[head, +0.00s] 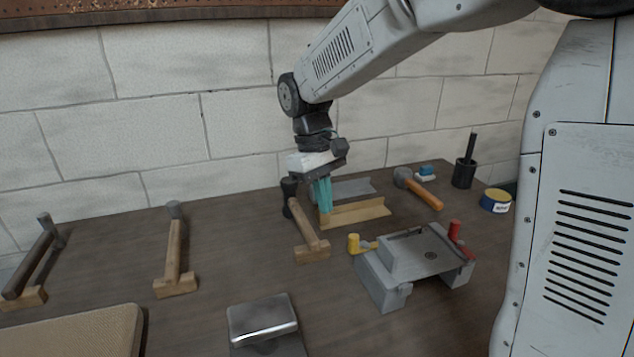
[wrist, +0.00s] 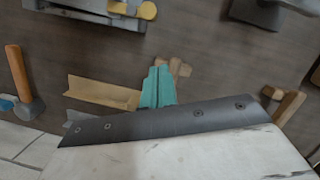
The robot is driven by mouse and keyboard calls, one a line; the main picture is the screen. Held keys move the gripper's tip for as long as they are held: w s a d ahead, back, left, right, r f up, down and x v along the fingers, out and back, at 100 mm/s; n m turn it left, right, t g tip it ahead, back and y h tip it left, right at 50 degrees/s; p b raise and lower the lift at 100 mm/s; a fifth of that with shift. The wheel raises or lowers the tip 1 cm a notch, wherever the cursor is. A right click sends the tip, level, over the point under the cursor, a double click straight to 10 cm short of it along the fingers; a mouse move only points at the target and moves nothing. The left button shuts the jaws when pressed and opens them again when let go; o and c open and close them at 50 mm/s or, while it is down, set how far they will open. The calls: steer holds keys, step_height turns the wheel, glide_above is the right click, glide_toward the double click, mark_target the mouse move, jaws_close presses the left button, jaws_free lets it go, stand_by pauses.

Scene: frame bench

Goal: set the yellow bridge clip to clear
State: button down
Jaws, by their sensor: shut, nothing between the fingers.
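The yellow bridge clip (head: 354,243) sits on the left end of a grey fixture (head: 379,283) on the bench. Its upright knob and a short arm reaching toward the raised block show in the head view. In the wrist view the clip (wrist: 147,10) is at the top edge, partly cut off, beside the fixture (wrist: 84,13). My gripper (head: 326,210) has teal fingers, shut and empty, above the bench behind and left of the clip, apart from it. The shut fingers (wrist: 158,70) also show in the wrist view.
A red clip (head: 455,230) is on the fixture's right end. Wooden and grey angle pieces (head: 360,212) and a wooden-based stand (head: 312,250) lie near my gripper. A metal block (head: 262,318) is in front.

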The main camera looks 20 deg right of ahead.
steer(key=shift+s+d+f, duration=0.35)
steer(key=shift+s+f, duration=0.2)
steer(key=shift+s, duration=0.2)
steer(key=shift+s+d+f, duration=0.3)
steer(key=shift+s+f, duration=0.3)
steer(key=shift+s, duration=0.1)
steer(key=shift+s+d+f, duration=0.35)
steer(key=shift+s+f, duration=0.2)
steer(key=shift+s, duration=0.2)
